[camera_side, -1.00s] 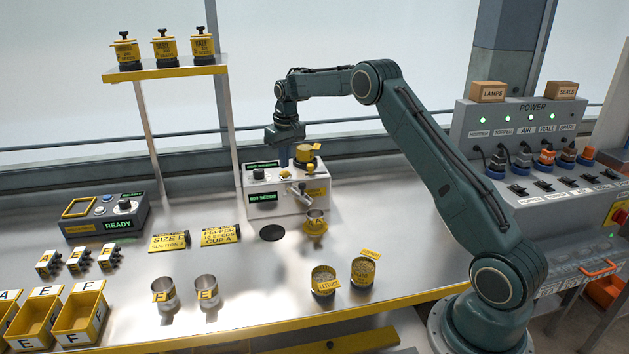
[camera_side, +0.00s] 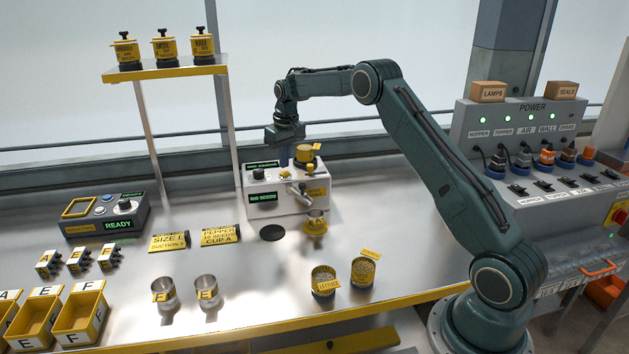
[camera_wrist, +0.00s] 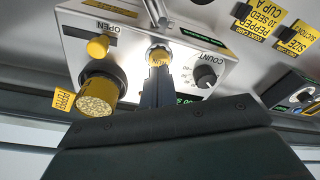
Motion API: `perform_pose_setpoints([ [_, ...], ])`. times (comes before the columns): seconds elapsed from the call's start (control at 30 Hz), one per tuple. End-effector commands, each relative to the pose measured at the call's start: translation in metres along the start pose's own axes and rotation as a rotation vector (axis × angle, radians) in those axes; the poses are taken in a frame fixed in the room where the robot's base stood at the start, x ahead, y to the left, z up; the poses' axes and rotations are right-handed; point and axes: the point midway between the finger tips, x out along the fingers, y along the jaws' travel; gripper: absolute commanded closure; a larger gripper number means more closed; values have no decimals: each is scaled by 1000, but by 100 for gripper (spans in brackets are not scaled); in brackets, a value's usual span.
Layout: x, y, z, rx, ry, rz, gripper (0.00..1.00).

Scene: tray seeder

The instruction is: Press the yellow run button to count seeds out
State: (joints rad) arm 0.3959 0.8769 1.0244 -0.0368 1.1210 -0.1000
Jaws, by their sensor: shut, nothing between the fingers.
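A yellow seed hopper (camera_side: 304,154) stands on the counter beside the fingers. A cup marked A (camera_side: 316,224) stands below the metal spout (camera_side: 300,192).
A dark COUNT knob (camera_wrist: 205,75) and a yellow knob (camera_wrist: 97,47) flank the button. Cups F (camera_side: 164,295) and E (camera_side: 207,291) and two seed-filled tins (camera_side: 324,282) stand in front. A power panel (camera_side: 520,135) is at right. The bench between is mostly clear.

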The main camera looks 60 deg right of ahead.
Motion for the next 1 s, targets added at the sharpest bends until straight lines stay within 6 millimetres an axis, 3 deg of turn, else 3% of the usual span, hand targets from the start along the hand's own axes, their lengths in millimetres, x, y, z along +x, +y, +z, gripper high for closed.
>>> perform_pose_setpoints([
  [1.0, 8, 0, 1, 0, 0, 0, 100],
])
